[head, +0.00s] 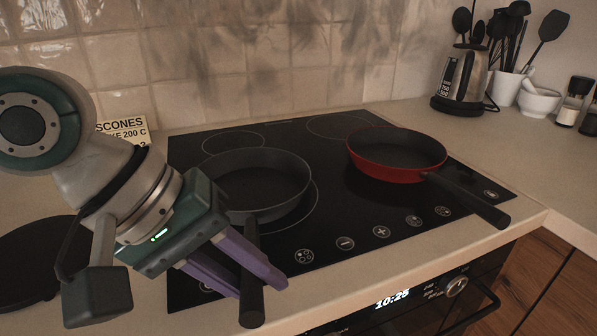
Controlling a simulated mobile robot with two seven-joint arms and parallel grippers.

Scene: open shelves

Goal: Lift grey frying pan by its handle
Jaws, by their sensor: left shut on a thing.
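The grey frying pan (262,180) is at the left front of the black hob, level, with its dark handle (251,303) pointing toward the front edge. My left gripper (260,286) comes in from the left and is shut on this handle, with its purple fingers on either side. I cannot tell whether the pan's base touches the glass. My right gripper is not in view.
A red pan (385,171) sits on the hob (335,225) to the right, its handle over the front right. A kettle (463,80), a utensil pot (507,88) and a mortar (538,101) stand at the back right. A recipe card (124,130) leans at the wall.

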